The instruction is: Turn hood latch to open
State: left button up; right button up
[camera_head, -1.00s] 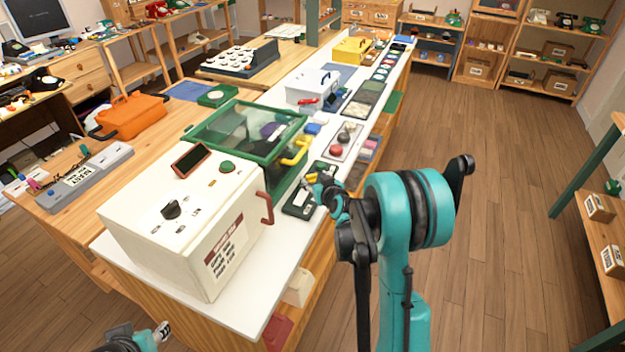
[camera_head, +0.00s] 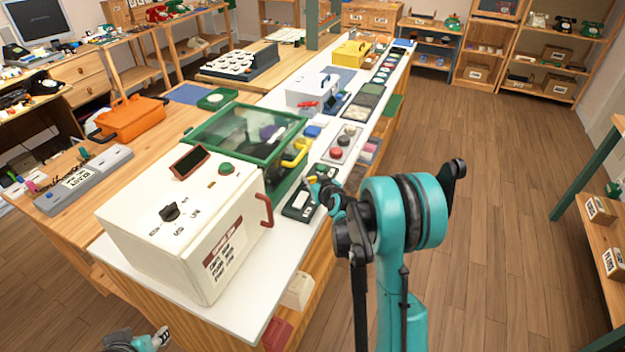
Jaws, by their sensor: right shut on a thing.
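The hood (camera_head: 205,124) is a clear box with a green frame on the white bench. A yellow handle (camera_head: 296,153) stands on its right side. My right gripper (camera_head: 315,183) is at the hood's lower right, below the yellow handle and apart from it. It is shut on a small yellow piece that looks like the hood latch; the fingers hide most of it, so its turn angle cannot be told. My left gripper (camera_head: 161,336) is low at the bottom edge, away from the hood, and too small to read.
A white control box (camera_head: 160,245) with a black knob and red handle stands in front of the hood. A dark tray (camera_head: 299,205) lies under my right gripper. A panel with red and grey buttons (camera_head: 342,143) is just beyond.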

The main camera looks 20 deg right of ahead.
jog(key=shift+d+y, duration=0.1)
jog(key=shift+y, duration=0.2)
jog(key=n+y, duration=0.4)
jog(key=shift+d, duration=0.3)
jog(key=n+g+y, duration=0.1)
jog(key=n+y, duration=0.1)
jog(key=n+g+y, duration=0.2)
jog(key=n+y, duration=0.1)
jog(key=shift+w+d, duration=0.15)
jog(key=shift+w, duration=0.05)
jog(key=shift+g+y, duration=0.3)
jog(key=o, duration=1.2)
jog(key=shift+c, duration=0.2)
jog(key=v, duration=1.2)
